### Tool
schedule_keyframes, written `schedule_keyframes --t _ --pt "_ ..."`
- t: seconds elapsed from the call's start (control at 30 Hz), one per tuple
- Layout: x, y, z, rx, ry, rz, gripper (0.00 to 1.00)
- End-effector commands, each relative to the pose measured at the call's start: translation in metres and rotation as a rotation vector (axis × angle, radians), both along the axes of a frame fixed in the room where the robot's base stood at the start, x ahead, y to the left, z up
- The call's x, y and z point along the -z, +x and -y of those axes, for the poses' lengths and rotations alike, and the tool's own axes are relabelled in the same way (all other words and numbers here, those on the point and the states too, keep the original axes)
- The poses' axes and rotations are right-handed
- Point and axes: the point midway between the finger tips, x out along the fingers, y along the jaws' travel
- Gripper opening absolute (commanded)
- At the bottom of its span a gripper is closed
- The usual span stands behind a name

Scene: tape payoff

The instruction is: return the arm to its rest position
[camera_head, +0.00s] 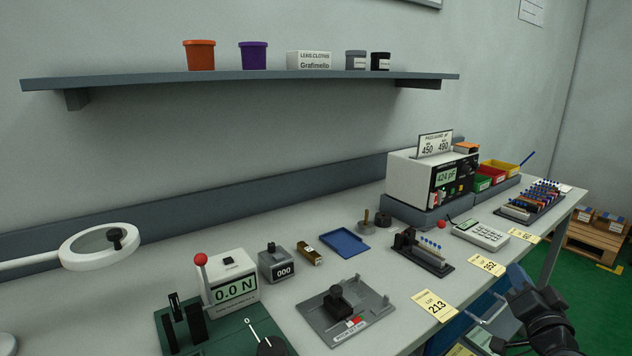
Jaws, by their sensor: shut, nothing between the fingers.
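My gripper (517,277) shows at the lower right, at the end of my dark arm (550,325). It is beyond the front edge of the workbench (290,225), near the yellow "LOT 213" card (435,305). It looks shut, and no object shows in it. It does not appear to touch anything on the bench. The rest of my arm runs out of the picture at the bottom right.
A force gauge (231,279) reading "0.0 N", a grey fixture plate (362,322) and a capacitance meter (410,180) stand on the bench. A ring magnifier (75,259) hangs at left. A shelf (240,80) runs above. Green floor (590,310) is open at right.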

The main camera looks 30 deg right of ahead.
Motion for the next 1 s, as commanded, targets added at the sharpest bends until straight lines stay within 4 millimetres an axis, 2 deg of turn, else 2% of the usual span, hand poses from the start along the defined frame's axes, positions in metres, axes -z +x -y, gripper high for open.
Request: schedule_keyframes --t 0.27,0.47,0.6,0.73,0.87,1.0 --pt "0.029 -0.009 -0.052 -0.042 -0.019 -0.081 0.00" --pt "0.055 -0.026 -0.111 -0.099 -0.050 -0.168 0.00" --pt "0.073 -0.053 -0.170 -0.168 -0.094 -0.255 0.00" --pt "0.082 -0.085 -0.224 -0.245 -0.146 -0.333 0.00" --pt "0.082 -0.120 -0.272 -0.329 -0.203 -0.398 0.00" --pt "0.074 -0.160 -0.316 -0.426 -0.270 -0.459 0.00"
